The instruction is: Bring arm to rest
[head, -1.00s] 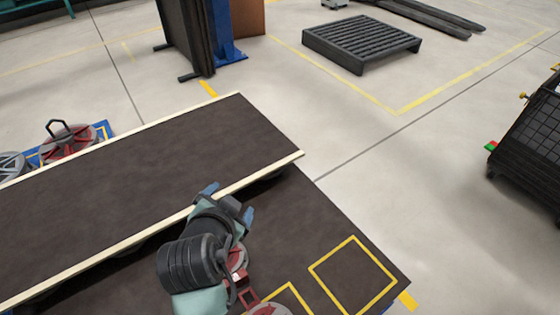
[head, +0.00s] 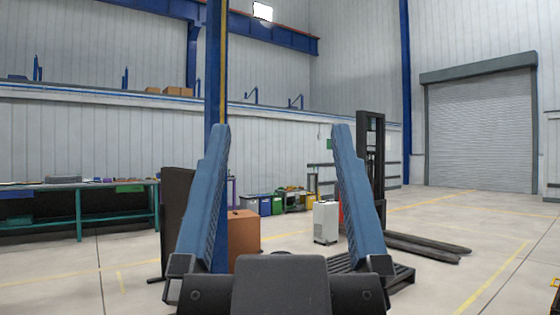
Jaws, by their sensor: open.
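My gripper (head: 280,135) is large and close in the head view, at the bottom middle. Its two blue fingers point up and stand wide apart, with nothing between them but the far hall behind. The dark palm (head: 280,285) sits at the bottom edge. The rest of my arm is hidden below the picture.
A green workbench (head: 80,187) stands at the left. Behind the fingers are a brown box (head: 244,232), a blue post (head: 216,80) and a white cabinet (head: 326,222).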

